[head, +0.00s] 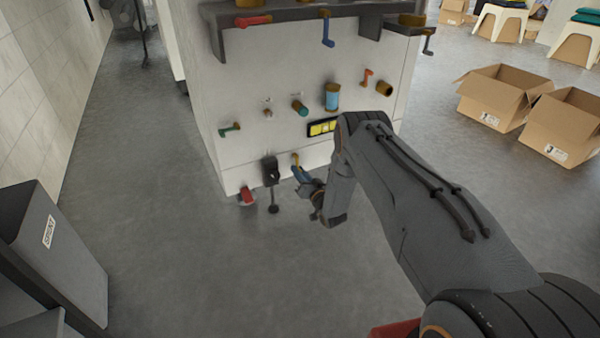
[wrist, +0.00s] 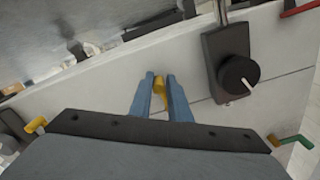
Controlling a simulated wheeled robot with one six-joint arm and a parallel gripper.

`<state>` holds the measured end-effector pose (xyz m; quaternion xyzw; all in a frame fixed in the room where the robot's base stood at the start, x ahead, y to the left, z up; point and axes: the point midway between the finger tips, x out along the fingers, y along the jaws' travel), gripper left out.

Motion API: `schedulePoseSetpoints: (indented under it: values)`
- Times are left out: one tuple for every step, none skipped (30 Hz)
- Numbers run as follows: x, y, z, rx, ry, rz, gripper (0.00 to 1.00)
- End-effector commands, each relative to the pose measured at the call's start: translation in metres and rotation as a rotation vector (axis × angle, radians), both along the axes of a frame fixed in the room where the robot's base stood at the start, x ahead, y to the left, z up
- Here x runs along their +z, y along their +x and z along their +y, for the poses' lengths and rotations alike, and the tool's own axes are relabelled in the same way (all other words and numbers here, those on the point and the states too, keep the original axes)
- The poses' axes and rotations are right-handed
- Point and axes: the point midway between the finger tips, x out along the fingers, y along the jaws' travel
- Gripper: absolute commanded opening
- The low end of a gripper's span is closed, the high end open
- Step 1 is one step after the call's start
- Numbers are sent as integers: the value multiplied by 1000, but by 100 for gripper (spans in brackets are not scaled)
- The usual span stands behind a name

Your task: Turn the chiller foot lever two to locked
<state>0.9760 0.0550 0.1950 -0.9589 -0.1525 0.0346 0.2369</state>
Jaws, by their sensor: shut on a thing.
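My gripper (head: 302,176) is low at the front of the white cabinet (head: 290,90), reaching down to its lower edge. In the wrist view its two blue fingers (wrist: 162,92) are shut on a small yellow lever (wrist: 160,86). The yellow lever also shows in the head view (head: 295,158), its lower part hidden by the fingers. Beside it is a black box with a round knob (wrist: 238,76) and a dark rod. A red lever (head: 247,196) sits low at the left corner. No label shows which one is lever two.
Above are a green handle (head: 230,129), a blue cylinder (head: 332,96) and a yellow level strip (head: 322,127). A dark shelf (head: 300,22) with several handles juts out on top. Open cardboard boxes (head: 500,97) stand right.

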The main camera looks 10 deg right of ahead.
Motion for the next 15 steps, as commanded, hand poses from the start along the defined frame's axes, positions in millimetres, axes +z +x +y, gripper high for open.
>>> schedulePoseSetpoints:
  values:
    - [2, 2, -1, -4, 3, -3, 0]
    - [2, 2, -1, -4, 4, -2, 0]
    - [2, 2, -1, -4, 4, -2, 0]
    - [2, 2, -1, -4, 4, -2, 0]
    - [2, 2, -1, -4, 4, -2, 0]
    - [2, 2, -1, -4, 4, -2, 0]
    - [2, 2, -1, -4, 4, -2, 0]
    - [2, 2, -1, -4, 4, -2, 0]
    - [2, 2, -1, -4, 4, -2, 0]
    - [2, 2, -1, -4, 4, -2, 0]
    - [2, 2, -1, -4, 4, -2, 0]
    - [2, 2, -1, -3, 3, -3, 22]
    - [2, 2, -1, -3, 3, -2, 27]
    - [2, 2, -1, -3, 3, -2, 32]
    - [2, 1, -1, -3, 3, -2, 32]
